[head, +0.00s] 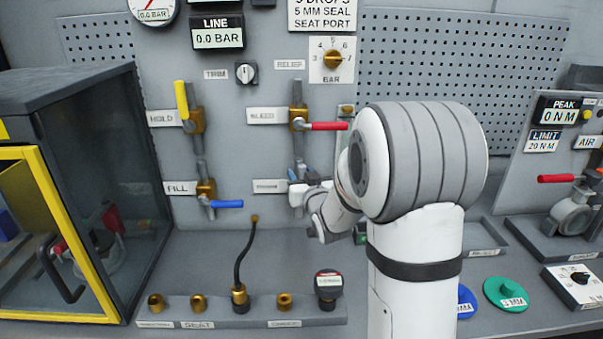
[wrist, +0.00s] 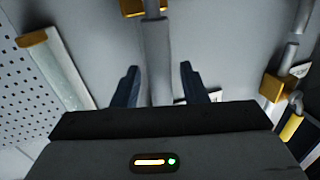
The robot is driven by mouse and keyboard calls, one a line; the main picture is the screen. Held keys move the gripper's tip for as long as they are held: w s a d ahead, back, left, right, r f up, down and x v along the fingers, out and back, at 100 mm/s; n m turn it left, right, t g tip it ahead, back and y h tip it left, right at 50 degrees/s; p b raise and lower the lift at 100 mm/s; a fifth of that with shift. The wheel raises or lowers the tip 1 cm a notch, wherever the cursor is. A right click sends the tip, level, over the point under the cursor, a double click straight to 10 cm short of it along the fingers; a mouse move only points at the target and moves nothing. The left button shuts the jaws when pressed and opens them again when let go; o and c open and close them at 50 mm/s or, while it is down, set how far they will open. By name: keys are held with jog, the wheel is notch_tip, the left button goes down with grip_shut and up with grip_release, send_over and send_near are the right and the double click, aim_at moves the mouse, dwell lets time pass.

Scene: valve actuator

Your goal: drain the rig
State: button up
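My gripper (head: 303,190) is at the lower middle pipe in the head view, beside a white label (head: 270,186) too small to read. In the wrist view its two dark fingers (wrist: 159,67) are apart, with a grey pipe (wrist: 157,60) showing between them; contact cannot be told. A brass fitting (wrist: 143,7) sits beyond the fingertips. The BLEED valve (head: 298,119) above has a red handle (head: 329,126) pointing right. The HOLD valve (head: 194,121) has a yellow handle (head: 182,100) pointing up. The FILL valve (head: 206,189) has a blue handle (head: 227,204) pointing right.
The LINE display (head: 217,38) reads 0.0 BAR. A yellow-framed cabinet (head: 72,100) stands at left. A black hose (head: 241,258) rises from a low rail (head: 215,312) with brass ports. A red-handled valve (head: 570,215) and green disc (head: 505,292) are at right.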

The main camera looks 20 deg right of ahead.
jog(key=shift+w, duration=0.15)
jog(key=shift+c, duration=0.3)
grip_shut()
